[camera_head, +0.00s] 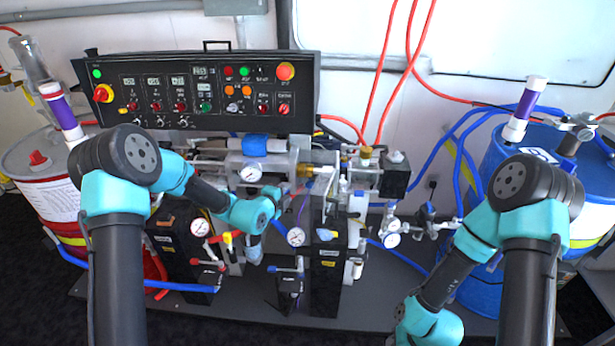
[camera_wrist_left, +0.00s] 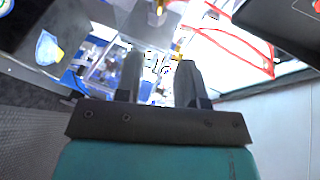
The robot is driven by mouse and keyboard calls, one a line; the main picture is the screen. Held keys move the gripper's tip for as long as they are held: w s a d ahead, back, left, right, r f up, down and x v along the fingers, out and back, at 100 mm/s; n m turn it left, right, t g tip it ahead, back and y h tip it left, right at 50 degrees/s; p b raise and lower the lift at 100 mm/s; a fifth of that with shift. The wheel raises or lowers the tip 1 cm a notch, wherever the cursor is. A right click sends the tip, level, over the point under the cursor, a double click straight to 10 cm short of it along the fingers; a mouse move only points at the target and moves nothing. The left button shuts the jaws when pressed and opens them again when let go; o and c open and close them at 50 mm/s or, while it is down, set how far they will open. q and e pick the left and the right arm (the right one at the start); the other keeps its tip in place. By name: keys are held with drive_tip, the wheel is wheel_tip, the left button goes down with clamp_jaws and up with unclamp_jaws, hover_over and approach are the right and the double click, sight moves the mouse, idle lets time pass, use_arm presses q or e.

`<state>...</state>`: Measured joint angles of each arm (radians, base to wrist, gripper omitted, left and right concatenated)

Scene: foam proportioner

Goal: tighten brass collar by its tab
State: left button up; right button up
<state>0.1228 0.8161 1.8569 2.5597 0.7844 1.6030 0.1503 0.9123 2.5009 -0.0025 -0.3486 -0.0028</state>
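A small brass-coloured fitting (camera_head: 304,171), which looks like the collar, sits on the machine's horizontal line below the control panel. Its tab is too small to make out. My left gripper (camera_head: 282,198) is just left of and below this fitting, largely hidden behind my wrist. In the left wrist view its two dark fingers (camera_wrist_left: 160,80) stand apart with nothing held between them. Bright, washed-out machine parts lie beyond the fingertips, and I cannot tell the collar among them. My right arm reaches down to the bottom edge; its gripper is out of the picture.
The control panel (camera_head: 205,88) stands behind the line. Gauges (camera_head: 296,236), valves and hoses crowd the space around my left gripper. A red-and-white drum (camera_head: 45,185) is at left, a blue drum (camera_head: 480,285) at right. The base plate's front right (camera_head: 375,300) is clear.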

sight(307, 176)
use_arm(q)
drive_tip(key=x, duration=1.7)
drive_tip(key=shift+w, duration=0.15)
drive_tip(key=shift+c, duration=0.3)
clamp_jaws()
